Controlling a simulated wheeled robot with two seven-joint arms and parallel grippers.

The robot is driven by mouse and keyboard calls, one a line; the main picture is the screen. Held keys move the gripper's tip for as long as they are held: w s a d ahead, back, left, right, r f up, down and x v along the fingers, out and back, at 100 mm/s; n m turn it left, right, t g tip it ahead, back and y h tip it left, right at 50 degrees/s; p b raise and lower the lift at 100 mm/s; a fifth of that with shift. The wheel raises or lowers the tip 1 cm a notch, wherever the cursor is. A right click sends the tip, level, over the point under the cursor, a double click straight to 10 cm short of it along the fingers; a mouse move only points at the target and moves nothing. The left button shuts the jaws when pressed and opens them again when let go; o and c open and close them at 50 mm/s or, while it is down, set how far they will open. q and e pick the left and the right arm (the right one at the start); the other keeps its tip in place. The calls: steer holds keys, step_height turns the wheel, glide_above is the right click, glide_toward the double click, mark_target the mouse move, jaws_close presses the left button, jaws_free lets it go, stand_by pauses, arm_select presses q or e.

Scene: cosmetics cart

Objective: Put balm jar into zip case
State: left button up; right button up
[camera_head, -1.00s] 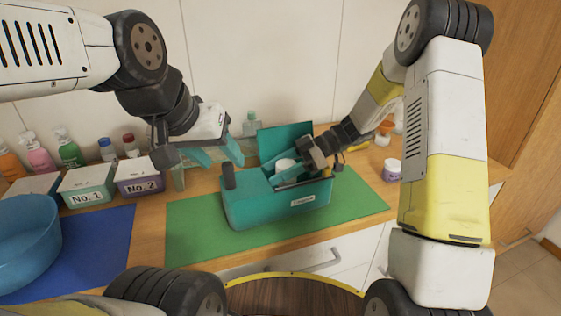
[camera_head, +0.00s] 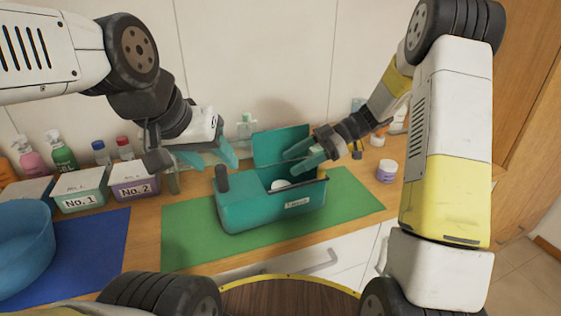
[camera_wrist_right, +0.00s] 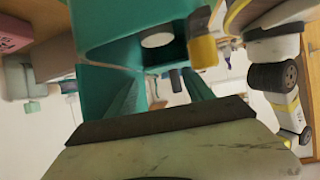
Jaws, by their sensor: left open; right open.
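The teal zip case (camera_head: 263,213) stands on the green mat with its lid (camera_head: 281,146) raised at the back. A white round top, which looks like the balm jar (camera_head: 280,184), shows inside the case, its lower part hidden by the front wall. It also shows as a pale disc in the right wrist view (camera_wrist_right: 157,40). My right gripper (camera_head: 303,157) is open and empty above the case's right part, apart from the jar. My left gripper (camera_head: 213,157) is open and empty, above and left of the case.
A white jar with a purple label (camera_head: 387,171) stands on the counter at the right. At the left are labelled boxes No. 1 (camera_head: 80,203) and No. 2 (camera_head: 135,194), several bottles behind them, and a blue bowl (camera_head: 22,247) on a blue mat (camera_head: 95,235). The green mat (camera_head: 345,205) has free room around the case.

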steer(key=shift+v, duration=2.15)
arm_select(q)
steer(key=shift+c, duration=0.2)
